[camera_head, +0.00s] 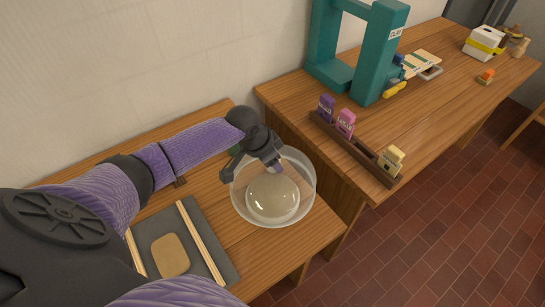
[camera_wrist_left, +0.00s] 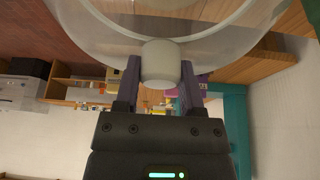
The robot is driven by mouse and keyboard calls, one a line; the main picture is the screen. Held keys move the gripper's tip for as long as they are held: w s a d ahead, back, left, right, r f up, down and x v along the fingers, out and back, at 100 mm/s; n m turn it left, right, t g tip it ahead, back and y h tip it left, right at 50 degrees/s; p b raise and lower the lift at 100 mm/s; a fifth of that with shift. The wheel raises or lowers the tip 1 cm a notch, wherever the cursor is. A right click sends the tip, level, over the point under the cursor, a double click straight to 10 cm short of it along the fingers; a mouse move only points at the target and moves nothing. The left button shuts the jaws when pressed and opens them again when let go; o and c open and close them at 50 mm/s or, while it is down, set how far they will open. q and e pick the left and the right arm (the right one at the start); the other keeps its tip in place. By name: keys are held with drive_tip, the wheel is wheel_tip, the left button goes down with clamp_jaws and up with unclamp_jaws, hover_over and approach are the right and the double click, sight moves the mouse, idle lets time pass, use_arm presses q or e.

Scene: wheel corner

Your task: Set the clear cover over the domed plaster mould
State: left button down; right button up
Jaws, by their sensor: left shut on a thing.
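My left gripper (camera_head: 275,165) is shut on the pale cylindrical knob (camera_wrist_left: 160,63) of the clear cover (camera_head: 308,182). In the left wrist view the knob sits between both fingers, and the see-through cover (camera_wrist_left: 95,35) spreads out beyond it. In the head view the domed plaster mould (camera_head: 272,198) is a pale, rounded lump seen through the cover, inside its round outline. I cannot tell whether the cover's rim touches the bench or hangs above it. My right gripper is not in view.
A grey board (camera_head: 195,225) with two wooden strips and a tan slab (camera_head: 170,255) lies left on the near bench (camera_head: 310,240). The neighbouring bench holds a teal frame (camera_head: 370,60) and a brown rack (camera_head: 340,140) with small packets. A white box (camera_head: 484,42) stands farther back.

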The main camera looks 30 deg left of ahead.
sight(273, 175)
use_arm(q)
drive_tip(key=shift+f+b, duration=1.9)
drive_tip(key=shift+f, duration=1.15)
drive_tip(key=shift+c, duration=0.5)
unclamp_jaws()
